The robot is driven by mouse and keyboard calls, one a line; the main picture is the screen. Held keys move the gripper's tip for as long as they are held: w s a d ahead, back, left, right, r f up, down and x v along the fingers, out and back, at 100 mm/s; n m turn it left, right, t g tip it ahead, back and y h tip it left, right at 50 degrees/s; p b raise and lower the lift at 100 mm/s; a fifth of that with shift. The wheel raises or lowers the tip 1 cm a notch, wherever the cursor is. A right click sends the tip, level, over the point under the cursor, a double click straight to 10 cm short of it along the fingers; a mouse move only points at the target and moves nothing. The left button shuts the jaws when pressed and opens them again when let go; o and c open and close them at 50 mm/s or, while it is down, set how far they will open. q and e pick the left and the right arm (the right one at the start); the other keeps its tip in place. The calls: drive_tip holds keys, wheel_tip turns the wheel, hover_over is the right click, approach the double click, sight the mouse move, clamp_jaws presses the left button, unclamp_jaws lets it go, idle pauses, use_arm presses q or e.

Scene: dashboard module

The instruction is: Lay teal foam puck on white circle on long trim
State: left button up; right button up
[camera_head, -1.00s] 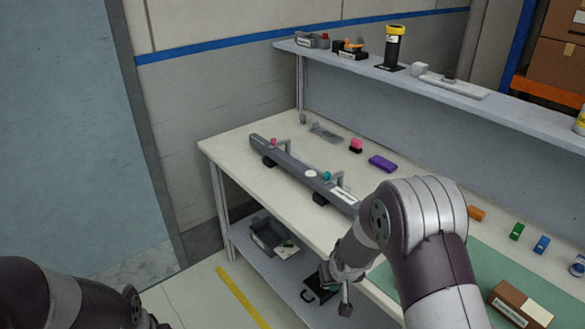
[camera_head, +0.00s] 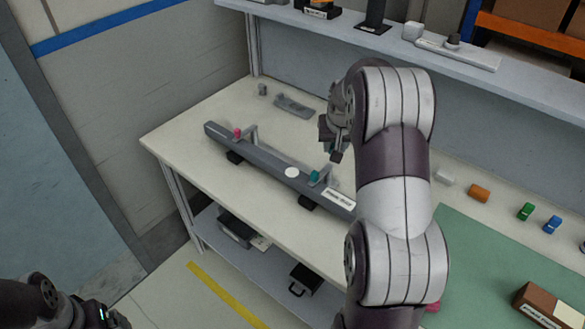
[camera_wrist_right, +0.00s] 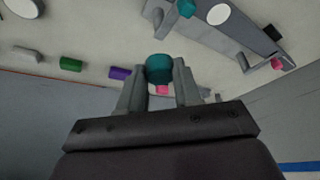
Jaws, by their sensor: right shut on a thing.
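The long grey trim (camera_head: 262,160) lies across the left part of the bench, with a white circle (camera_head: 292,172) on its top. A teal piece (camera_head: 314,176) and a pink piece (camera_head: 238,133) sit by its brackets. My right gripper (camera_head: 335,152) is above the bench, behind the trim's right half. In the right wrist view my right gripper (camera_wrist_right: 159,80) is shut on a teal foam puck (camera_wrist_right: 159,68). The white circle (camera_wrist_right: 218,14) shows there at the top, apart from the puck. The head view does not clearly show the held puck. My left gripper is out of view.
My right arm covers part of the bench. Orange (camera_head: 479,193), green (camera_head: 525,211) and blue (camera_head: 553,224) blocks lie to the right near a green mat (camera_head: 470,250). A purple block (camera_wrist_right: 119,73) shows in the wrist view. A raised shelf (camera_head: 470,75) runs along the back.

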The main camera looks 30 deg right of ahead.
drive_tip(key=shift+w, duration=0.3)
drive_tip(key=p, duration=0.2)
hover_over(292, 171)
drive_tip(key=s, duration=0.1)
drive_tip(key=f, duration=0.6)
drive_tip(key=shift+s+a+f, duration=0.1)
drive_tip(key=shift+a+f, duration=0.2)
drive_tip(key=shift+f, duration=0.1)
wheel_tip(292, 171, down, 4)
drive_tip(key=shift+r+p, duration=0.15)
drive_tip(key=shift+p, duration=0.4)
drive_tip(key=shift+f, duration=0.2)
drive_tip(key=shift+f+b, duration=0.15)
drive_tip(key=shift+b, duration=0.15)
drive_tip(key=o, duration=1)
